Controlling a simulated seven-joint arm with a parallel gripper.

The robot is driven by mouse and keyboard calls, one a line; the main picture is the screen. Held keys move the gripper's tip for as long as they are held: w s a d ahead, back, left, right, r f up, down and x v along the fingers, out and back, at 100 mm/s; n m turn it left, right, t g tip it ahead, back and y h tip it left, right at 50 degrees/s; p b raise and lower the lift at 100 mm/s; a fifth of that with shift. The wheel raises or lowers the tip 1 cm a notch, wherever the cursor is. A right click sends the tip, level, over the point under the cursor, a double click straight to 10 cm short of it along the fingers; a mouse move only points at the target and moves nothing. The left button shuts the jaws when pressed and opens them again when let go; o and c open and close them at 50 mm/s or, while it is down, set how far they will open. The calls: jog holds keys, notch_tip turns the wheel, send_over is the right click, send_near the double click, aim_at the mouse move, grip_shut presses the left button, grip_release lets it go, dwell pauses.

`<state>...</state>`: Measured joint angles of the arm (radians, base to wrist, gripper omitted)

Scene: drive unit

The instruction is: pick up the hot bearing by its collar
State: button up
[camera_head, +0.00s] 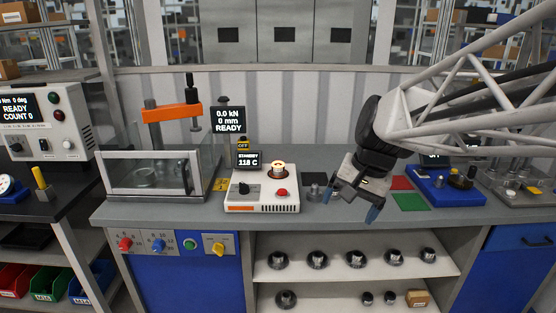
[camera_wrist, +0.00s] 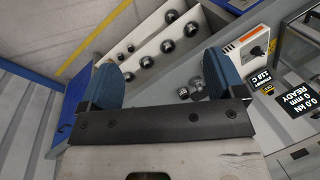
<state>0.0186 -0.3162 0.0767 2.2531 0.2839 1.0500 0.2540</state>
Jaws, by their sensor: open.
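The bearing (camera_head: 278,168) sits on top of the white heater unit (camera_head: 262,195) on the bench, with an orange glow at it. The heater's small screen (camera_head: 248,161) reads STANDBY, 118 C. I cannot make out the collar clearly at this size. My gripper (camera_head: 352,204) is open and empty, to the right of the heater and over the bench's front edge, pointing down. The heater (camera_wrist: 250,46) shows there at the upper right; the bearing does not show clearly.
A clear-walled press enclosure (camera_head: 146,173) with an orange press head (camera_head: 171,112) stands left of the heater. Red and green mats (camera_head: 410,202) and a blue fixture (camera_head: 446,190) lie to the right. Several dark hubs (camera_head: 317,259) stand on the shelf below.

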jog(key=w+a+f+m+g+y, duration=0.1)
jog(key=w+a+f+m+y, duration=0.2)
jog(key=w, duration=1.3)
jog(key=w+a+m+y, duration=0.2)
jog(key=w+m+y, duration=0.15)
jog(key=w, duration=1.25)
jog(key=m+y, duration=0.4)
jog(key=m, duration=0.3)
send_near(278, 165)
jog(key=shift+w+a+f, duration=0.1)
jog(key=shift+a+f, duration=0.05)
jog(key=shift+a, duration=0.85)
jog(key=shift+x, duration=1.3)
jog(key=shift+x, duration=2.6)
